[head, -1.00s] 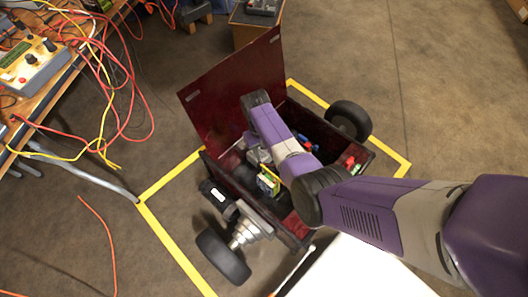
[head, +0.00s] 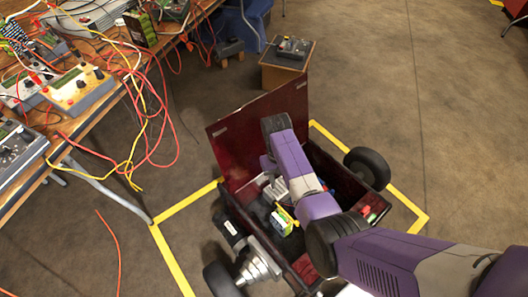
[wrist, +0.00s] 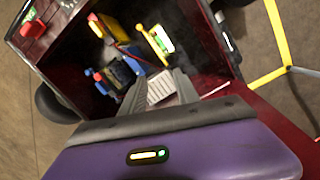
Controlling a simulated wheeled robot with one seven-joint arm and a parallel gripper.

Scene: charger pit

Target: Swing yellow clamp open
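The yellow clamp (head: 296,222) is a thin yellow bar beside a green-and-white block inside the open dark red box (head: 228,184). In the wrist view the yellow clamp (wrist: 153,57) lies beyond my fingertips, along the green-and-white block (wrist: 161,38). I cannot tell whether the clamp is open or closed. My gripper (wrist: 160,84) reaches down into the box with its two grey fingers apart. A pale ribbed part (wrist: 160,92) shows between the fingers; I cannot tell whether they touch it. In the head view my wrist hides part of the box interior.
The box has black wheels (head: 368,168) and a raised lid (head: 262,120). Blue and red parts (wrist: 118,72) lie inside it. Yellow floor tape (head: 184,208) surrounds it. A cable-strewn bench (head: 120,75) stands left, and a small wooden box (head: 285,72) behind. Floor at right is clear.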

